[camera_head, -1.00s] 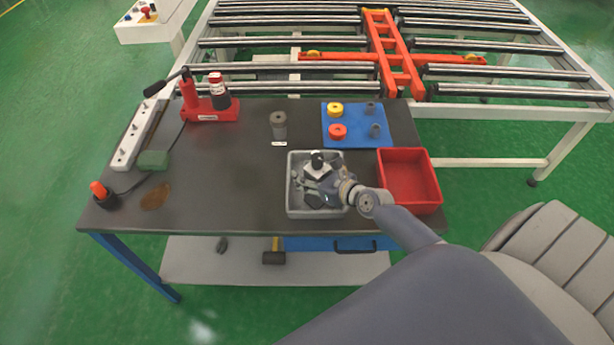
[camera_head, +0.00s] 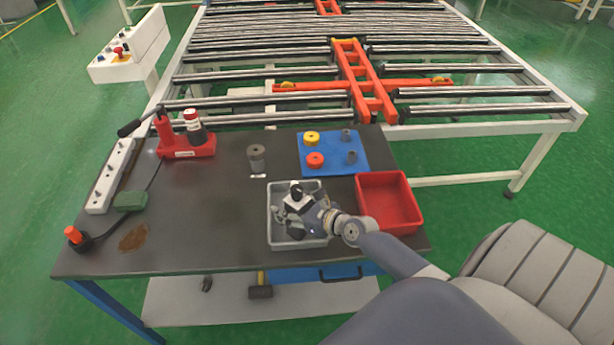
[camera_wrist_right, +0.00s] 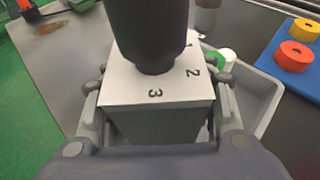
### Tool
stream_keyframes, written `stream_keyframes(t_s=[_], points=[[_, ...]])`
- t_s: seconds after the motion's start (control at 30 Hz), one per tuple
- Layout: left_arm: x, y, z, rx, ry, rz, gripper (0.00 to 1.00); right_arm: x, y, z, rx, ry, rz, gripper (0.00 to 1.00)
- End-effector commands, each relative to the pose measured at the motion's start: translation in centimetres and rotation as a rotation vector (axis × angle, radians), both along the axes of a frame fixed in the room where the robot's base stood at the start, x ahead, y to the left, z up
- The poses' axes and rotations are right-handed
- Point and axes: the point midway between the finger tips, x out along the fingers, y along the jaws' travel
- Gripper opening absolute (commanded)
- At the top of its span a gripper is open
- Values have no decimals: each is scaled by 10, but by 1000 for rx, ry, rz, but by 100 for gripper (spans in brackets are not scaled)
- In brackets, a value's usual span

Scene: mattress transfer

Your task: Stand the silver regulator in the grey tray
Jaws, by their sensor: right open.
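The silver regulator (camera_head: 298,202) stands in the grey tray (camera_head: 270,230), its black knob upward. In the right wrist view, the regulator (camera_wrist_right: 125,90) has a pale square top marked with numbers around the dark knob, and looks upright. My right gripper (camera_head: 303,213) reaches into the tray from the right. In the wrist view, the fingers of my right gripper (camera_wrist_right: 160,105) are open, one on each side of the regulator. Whether either finger touches it is hard to tell. The regulator's base is hidden. My left gripper is not in view.
A red bin (camera_head: 413,206) stands right of the tray. Behind are a blue mat (camera_head: 334,142) with yellow and red rings and grey cylinders, and a dark grey cylinder (camera_head: 256,157). A red jack (camera_head: 190,150) stands back left.

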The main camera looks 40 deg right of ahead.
Motion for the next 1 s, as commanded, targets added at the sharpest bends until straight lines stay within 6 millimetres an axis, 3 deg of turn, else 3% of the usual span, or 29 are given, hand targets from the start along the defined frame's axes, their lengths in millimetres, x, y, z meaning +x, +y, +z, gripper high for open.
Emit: stream_keyframes(t_s=[0.5,0.7,1.0], points=[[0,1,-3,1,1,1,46,-78,-19,32,-1,2,1,52],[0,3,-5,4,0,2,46,-94,-22,39,-1,1,1,52],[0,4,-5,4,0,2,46,-98,-24,42,-1,0,2,52]])
